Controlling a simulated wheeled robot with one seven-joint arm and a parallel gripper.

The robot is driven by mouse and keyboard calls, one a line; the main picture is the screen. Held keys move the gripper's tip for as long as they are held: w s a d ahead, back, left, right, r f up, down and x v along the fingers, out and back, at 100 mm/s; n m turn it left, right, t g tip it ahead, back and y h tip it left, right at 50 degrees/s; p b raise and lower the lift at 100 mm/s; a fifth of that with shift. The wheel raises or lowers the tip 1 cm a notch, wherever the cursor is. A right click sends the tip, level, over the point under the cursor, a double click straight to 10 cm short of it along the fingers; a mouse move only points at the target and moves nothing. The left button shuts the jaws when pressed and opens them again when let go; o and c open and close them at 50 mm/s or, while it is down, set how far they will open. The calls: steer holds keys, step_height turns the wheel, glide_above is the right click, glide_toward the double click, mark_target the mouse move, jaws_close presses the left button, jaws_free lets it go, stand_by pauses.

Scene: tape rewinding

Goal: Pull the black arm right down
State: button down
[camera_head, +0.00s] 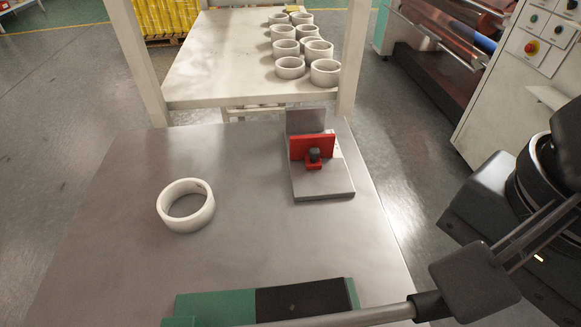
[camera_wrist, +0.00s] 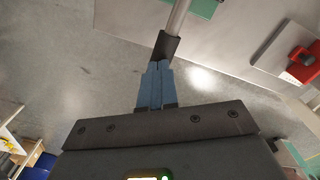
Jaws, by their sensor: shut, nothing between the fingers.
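The arm to be pulled is a grey metal rod (camera_head: 365,316) with a black end (camera_head: 430,305), lying across the front right of the table in the head view. In the wrist view its black end (camera_wrist: 166,46) is just beyond and against, or nearly against, my blue fingertips. My gripper (camera_wrist: 155,66) is shut with its fingers together; nothing is between them. Whether it touches the black end I cannot tell. In the head view my fingers are hidden behind dark parts of my own arm at the right.
A green and black block (camera_head: 300,300) lies by the rod. A white tape ring (camera_head: 186,206) sits on the grey table (camera_head: 250,160). A red device (camera_head: 313,148) stands on a metal plate at the back. Several rings lie on the rear table (camera_head: 215,60). A control panel (camera_head: 540,45) stands right.

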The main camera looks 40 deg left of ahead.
steer(key=shift+f, duration=0.35)
steer(key=s+a+r+p, duration=0.1)
steer(key=r+p, duration=0.5)
steer(key=p, duration=0.2)
steer(key=s+a+r+p, duration=0.1)
steer(key=s+r+p, duration=0.1)
steer(key=r+p, duration=0.5)
steer(key=shift+a+r+p, duration=0.25)
steer(key=shift+p, duration=0.4)
steer(key=s+a+r, duration=0.5)
steer(key=s+r, duration=0.1)
steer(key=r, duration=0.3)
steer(key=s+a+r, duration=0.5)
steer(key=s+r, duration=0.2)
steer(key=r, duration=0.3)
steer(key=shift+a+r, duration=0.15)
steer(key=shift+r, duration=0.05)
stand_by(0.6)
